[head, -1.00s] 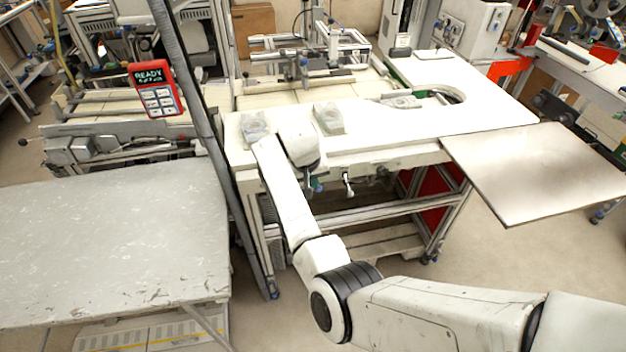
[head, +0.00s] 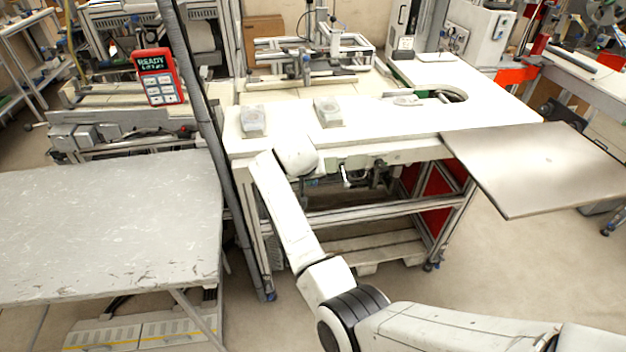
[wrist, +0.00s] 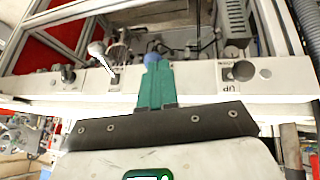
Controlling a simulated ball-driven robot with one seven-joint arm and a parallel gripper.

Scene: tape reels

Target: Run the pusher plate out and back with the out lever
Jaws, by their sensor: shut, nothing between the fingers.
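My gripper (wrist: 155,85), with green fingers, is shut and empty at the front rail (wrist: 75,98) of the white machine table. A blue rounded knob (wrist: 152,57) lies just beyond the fingertips in the wrist view; I cannot tell whether they touch it. A lever with a white handle (wrist: 98,50) stands beside it to the left, apart from the fingers; it also shows below the table edge in the head view (head: 346,176). I cannot read which lever is marked out. I cannot make out the pusher plate for certain.
A dark knob (wrist: 243,70) by an upside-down "UP" label sits right of the fingers. A red pendant (head: 158,78) reads READY. A grey table (head: 100,220) is at left, a metal plate (head: 540,165) at right.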

